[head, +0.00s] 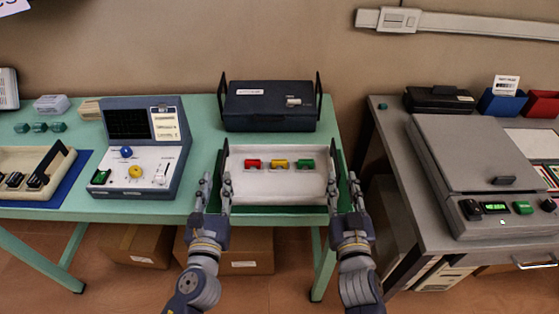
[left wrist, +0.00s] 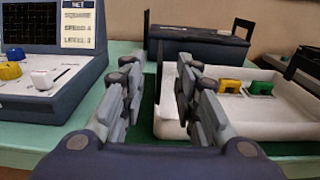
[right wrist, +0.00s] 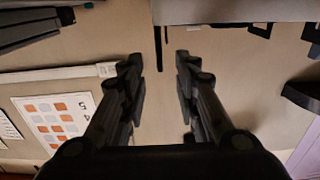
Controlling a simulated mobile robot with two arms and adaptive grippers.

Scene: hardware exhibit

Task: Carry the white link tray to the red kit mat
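The white link tray (head: 278,197) sits on a green mat (head: 273,209) at the front of the green table, with red, yellow and green links inside. Dark handles stand at its left and right ends. My left gripper (head: 214,187) is at the tray's left end, fingers apart; the left wrist view shows its right finger overlapping the tray's left wall (left wrist: 160,100). My right gripper (head: 344,188) is at the right end, fingers apart. I cannot tell whether either touches the tray. I see no red mat.
A dark case (head: 268,108) with upright handles stands behind the tray. A control console (head: 140,150) stands to the left, and another tray (head: 24,160) on a blue mat beyond it. A grey table (head: 390,170) with a large grey device (head: 478,160) is at right, across a gap.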

